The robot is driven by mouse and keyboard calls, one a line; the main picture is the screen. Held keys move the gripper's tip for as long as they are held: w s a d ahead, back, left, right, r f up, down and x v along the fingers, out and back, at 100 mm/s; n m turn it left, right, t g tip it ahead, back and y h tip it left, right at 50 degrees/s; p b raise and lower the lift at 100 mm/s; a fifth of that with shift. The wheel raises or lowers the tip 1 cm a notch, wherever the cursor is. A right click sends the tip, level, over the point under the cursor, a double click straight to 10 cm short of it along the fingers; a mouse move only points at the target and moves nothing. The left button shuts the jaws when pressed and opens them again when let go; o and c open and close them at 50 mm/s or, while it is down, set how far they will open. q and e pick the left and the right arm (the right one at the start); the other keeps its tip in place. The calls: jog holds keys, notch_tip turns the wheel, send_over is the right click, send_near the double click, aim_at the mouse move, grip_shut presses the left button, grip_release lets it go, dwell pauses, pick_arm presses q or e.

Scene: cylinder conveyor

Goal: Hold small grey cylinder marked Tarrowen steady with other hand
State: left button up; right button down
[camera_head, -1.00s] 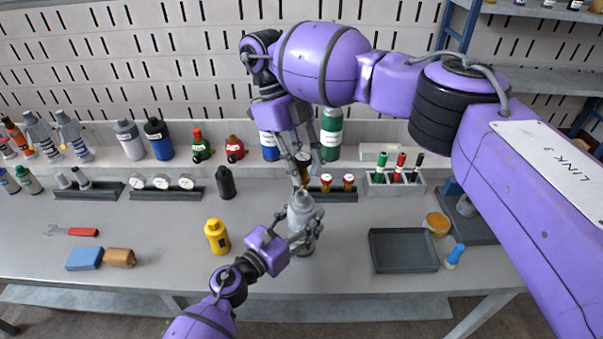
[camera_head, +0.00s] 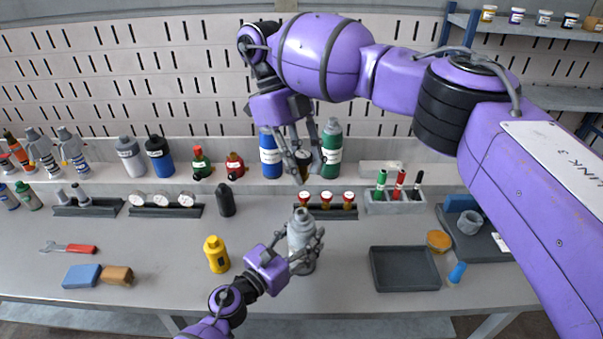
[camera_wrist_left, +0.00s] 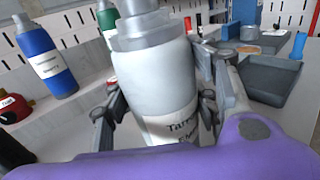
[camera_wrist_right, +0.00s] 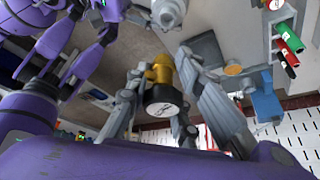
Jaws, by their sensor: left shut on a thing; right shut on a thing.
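The small grey cylinder (camera_head: 300,236) stands upright near the middle of the bench. In the left wrist view its label (camera_wrist_left: 180,124) shows the start of "Tarrowen". My left gripper (camera_head: 306,259) is shut around its body, with a finger on each side. My right gripper (camera_head: 303,174) is above and behind the cylinder, shut on a brass fitting (camera_wrist_right: 160,70) with a round dial (camera_wrist_right: 163,102). The fitting is apart from the cylinder's top (camera_wrist_right: 167,12). Whether the cylinder's base touches the bench is hard to tell.
A dark tray (camera_head: 404,286) lies to the right. Behind are a rack of red-topped fittings (camera_head: 325,213), a gauge rack (camera_head: 165,211), a black bottle (camera_head: 226,201), and blue (camera_head: 270,157) and green (camera_head: 331,153) cylinders.

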aim_at(305, 158)
pick_arm(q)
jog(key=shift+f, duration=0.1)
pick_arm(e)
jog(key=shift+r, duration=0.2)
pick_arm(q)
jog(key=o, duration=1.4)
jog(key=shift+c, duration=0.2)
jog(key=v, duration=1.2)
pick_arm(e)
jog(key=shift+r, duration=0.3)
jog(key=shift+r+p, duration=0.95)
jog(key=shift+r, duration=1.3)
pick_arm(q)
jog(key=r, duration=0.2)
jog(key=w+r, duration=0.1)
jog(key=r, duration=0.2)
